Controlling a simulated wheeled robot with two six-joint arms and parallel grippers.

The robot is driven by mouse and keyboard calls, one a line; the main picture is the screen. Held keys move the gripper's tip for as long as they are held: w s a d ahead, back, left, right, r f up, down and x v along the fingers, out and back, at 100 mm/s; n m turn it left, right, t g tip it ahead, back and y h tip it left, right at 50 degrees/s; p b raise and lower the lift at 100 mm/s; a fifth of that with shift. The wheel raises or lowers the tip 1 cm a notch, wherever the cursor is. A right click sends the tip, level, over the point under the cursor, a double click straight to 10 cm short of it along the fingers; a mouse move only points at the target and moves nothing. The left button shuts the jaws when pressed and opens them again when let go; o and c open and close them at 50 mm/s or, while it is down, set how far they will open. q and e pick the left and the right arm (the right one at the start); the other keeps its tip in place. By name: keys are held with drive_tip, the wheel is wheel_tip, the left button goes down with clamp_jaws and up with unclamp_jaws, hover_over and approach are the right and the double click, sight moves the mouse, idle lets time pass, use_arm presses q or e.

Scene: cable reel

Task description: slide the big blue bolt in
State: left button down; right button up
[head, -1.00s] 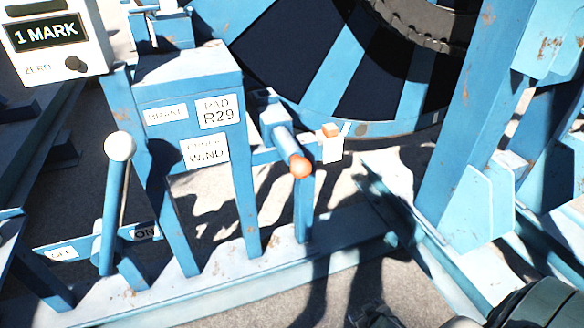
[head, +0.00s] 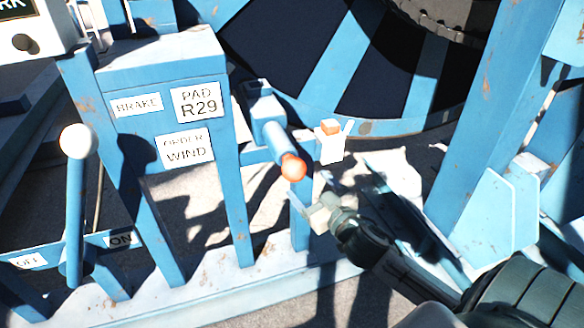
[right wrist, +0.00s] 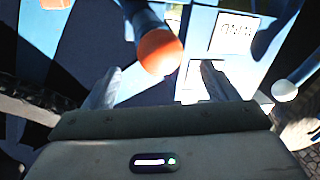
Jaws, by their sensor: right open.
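The big blue bolt (head: 277,140) is a blue bar with an orange knob (head: 293,168) on its near end, sticking out of a blue bracket (head: 259,106). My right gripper (head: 308,196) is open and empty, just below and slightly right of the orange knob. In the right wrist view the knob (right wrist: 160,50) appears ahead of the gap between my two spread fingers (right wrist: 158,82), not gripped. Whether a finger touches it cannot be told. My left gripper is not in view.
A white block with an orange top (head: 330,148) sits right of the bolt. A blue lever with a white ball (head: 79,141) stands at the left by the OFF and ON labels. The labelled blue box (head: 160,75) and large reel (head: 350,60) stand behind. A blue post (head: 480,110) rises at the right.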

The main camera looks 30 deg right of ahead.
sight(286, 156)
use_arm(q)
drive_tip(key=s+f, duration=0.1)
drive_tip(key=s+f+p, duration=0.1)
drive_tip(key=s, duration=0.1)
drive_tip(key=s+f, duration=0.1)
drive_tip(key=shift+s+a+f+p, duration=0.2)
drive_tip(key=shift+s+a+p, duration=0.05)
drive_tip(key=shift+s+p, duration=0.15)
use_arm(e)
drive_tip(key=w, duration=0.8)
drive_tip(key=shift+w+d, duration=0.15)
drive_tip(key=shift+w, duration=0.25)
drive_tip(key=shift+c, duration=0.2)
